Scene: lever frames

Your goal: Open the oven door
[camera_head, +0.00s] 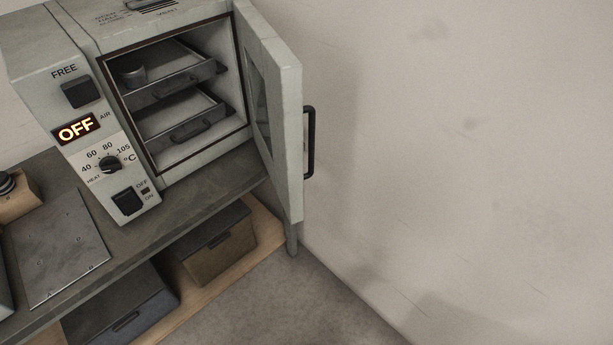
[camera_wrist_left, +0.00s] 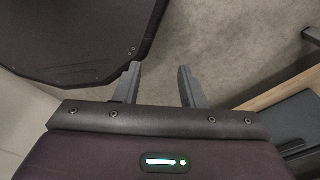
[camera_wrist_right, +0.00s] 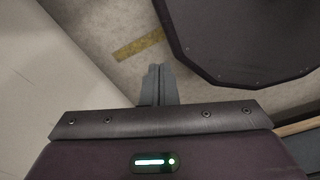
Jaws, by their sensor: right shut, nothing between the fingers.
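The oven (camera_head: 100,130) is a pale grey box on a counter in the head view. Its door (camera_head: 271,100) is swung wide open on the right side, with a black bar handle (camera_head: 309,142) on its outer face. My left gripper (camera_wrist_left: 158,84) is open and empty in the left wrist view, over the floor. My right gripper (camera_wrist_right: 159,82) has its fingers together with nothing between them. Neither gripper shows in the head view.
The oven's front panel has a lit OFF display (camera_head: 76,129) and a dial (camera_head: 110,164). Boxes (camera_head: 215,245) sit on a shelf under the counter (camera_head: 215,190). A metal plate (camera_head: 52,250) lies at the left. A bare wall (camera_head: 460,130) stands right of the door.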

